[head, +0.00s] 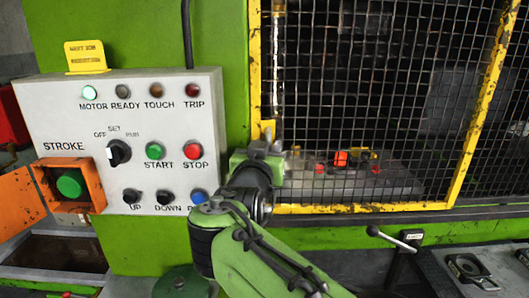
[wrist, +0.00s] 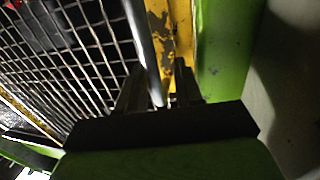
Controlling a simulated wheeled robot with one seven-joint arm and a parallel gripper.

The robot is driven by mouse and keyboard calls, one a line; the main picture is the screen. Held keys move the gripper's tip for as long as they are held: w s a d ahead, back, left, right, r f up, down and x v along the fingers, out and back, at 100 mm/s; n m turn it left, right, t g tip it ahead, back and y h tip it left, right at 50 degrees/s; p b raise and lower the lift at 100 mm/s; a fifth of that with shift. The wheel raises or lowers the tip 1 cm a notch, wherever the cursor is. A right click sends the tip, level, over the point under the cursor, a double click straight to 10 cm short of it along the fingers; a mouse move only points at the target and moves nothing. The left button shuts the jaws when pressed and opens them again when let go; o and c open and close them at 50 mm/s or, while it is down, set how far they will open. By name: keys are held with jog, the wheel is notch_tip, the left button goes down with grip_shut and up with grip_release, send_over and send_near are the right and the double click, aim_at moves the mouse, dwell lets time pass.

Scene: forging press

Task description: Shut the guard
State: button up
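The guard (head: 480,120) is a black wire mesh in a chipped yellow frame, in front of the press opening in the head view. Its mesh also fills the left of the wrist view (wrist: 60,50). A pale vertical bar (head: 278,75) runs near the guard's left edge. My gripper (head: 268,148) is at that left edge, low on the bar, its fingertips mostly hidden by my arm. In the wrist view my gripper (wrist: 160,92) has its two dark fingers apart, with the grey bar (wrist: 143,45) reaching between them. I cannot tell whether either finger touches it.
A control panel (head: 70,115) with lamps, buttons and a knob stands left of my arm. An orange box (head: 98,188) with its flap open holds a green button. A lever (head: 390,238) sticks out below the guard at right. Red and orange parts (head: 341,159) lie behind the mesh.

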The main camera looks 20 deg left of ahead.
jog(key=s+d+b, duration=0.2)
jog(key=s+b, duration=0.1)
jog(key=s, duration=1.2)
jog(key=shift+s, duration=0.35)
jog(key=shift+a, duration=0.1)
